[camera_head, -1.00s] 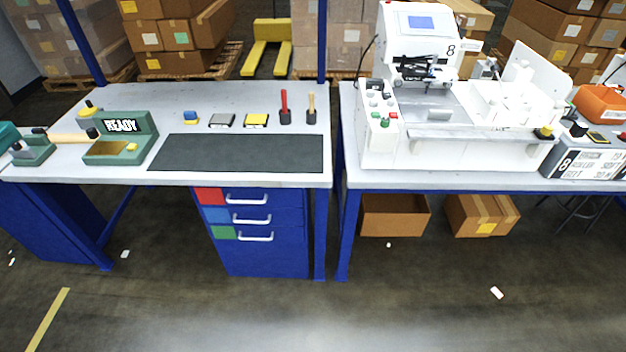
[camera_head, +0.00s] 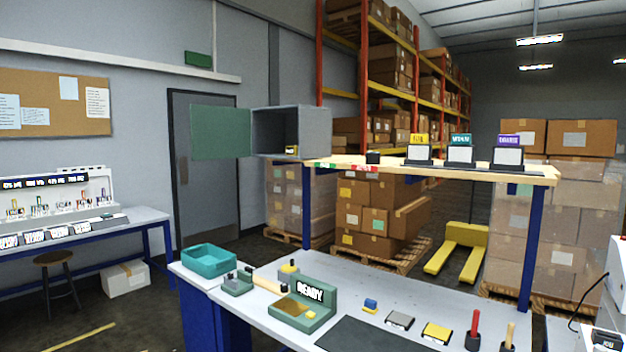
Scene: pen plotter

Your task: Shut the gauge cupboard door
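The gauge cupboard (camera_head: 303,134) is a grey box at the left end of the wooden shelf above the workbench. Its green door (camera_head: 221,132) stands wide open, swung out to the left of the box. The cupboard's dark inside shows, with a small yellow and dark item (camera_head: 291,150) on its floor. My gripper is not in view.
Below is the workbench (camera_head: 375,290) with a green READY stand (camera_head: 303,306), a teal tray (camera_head: 209,260) and several small tools. The shelf (camera_head: 450,168) holds several labelled stands. Floor to the left of the bench is partly clear; a stool (camera_head: 55,258) stands there.

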